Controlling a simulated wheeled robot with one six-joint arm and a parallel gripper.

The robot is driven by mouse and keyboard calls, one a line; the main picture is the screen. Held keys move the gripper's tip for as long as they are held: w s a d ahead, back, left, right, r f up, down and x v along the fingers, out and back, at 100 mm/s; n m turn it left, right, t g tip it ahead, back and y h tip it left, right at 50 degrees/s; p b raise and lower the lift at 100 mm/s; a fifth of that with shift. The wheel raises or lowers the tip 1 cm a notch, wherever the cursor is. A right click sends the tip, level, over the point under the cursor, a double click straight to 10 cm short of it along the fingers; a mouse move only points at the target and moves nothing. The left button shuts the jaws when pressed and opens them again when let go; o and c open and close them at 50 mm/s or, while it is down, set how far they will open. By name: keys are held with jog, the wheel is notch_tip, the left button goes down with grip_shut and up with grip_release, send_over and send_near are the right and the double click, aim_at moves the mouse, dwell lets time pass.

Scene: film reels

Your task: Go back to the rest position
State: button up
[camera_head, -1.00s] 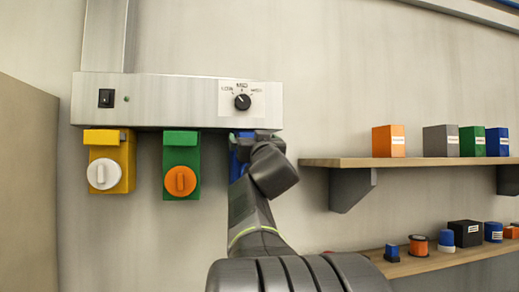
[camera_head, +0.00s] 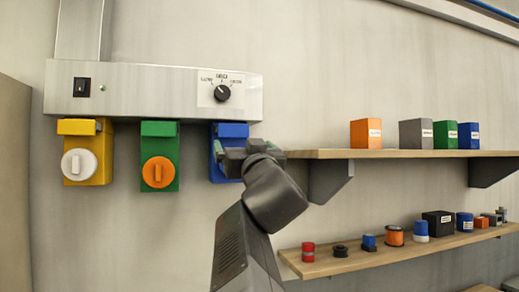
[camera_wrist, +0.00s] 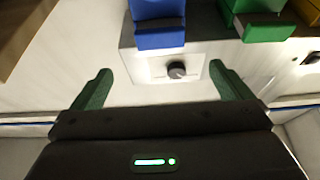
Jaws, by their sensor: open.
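My gripper (camera_head: 235,151) is in front of the blue box under the metal panel in the head view. In the wrist view its two green fingers (camera_wrist: 160,85) are spread wide with nothing between them. The blue box (camera_head: 229,130) is partly hidden by my gripper and shows at the top of the wrist view (camera_wrist: 158,20). The metal panel (camera_head: 150,92) carries a black dial (camera_head: 222,93), which also shows beyond the fingers in the wrist view (camera_wrist: 177,69).
A yellow box with a white knob (camera_head: 78,165) and a green box with an orange knob (camera_head: 158,172) hang left of the blue one. The upper shelf (camera_head: 400,154) holds several coloured boxes. The lower shelf (camera_head: 375,257) holds several reels and small items.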

aim_at(234, 131)
jog(key=shift+w, duration=0.1)
dwell(0.3)
jog(key=p+x, duration=0.1)
jog(key=x, duration=1.2)
jog(key=shift+w+a+r, duration=0.15)
jog(key=shift+w, duration=0.2)
jog(key=shift+s, duration=0.1)
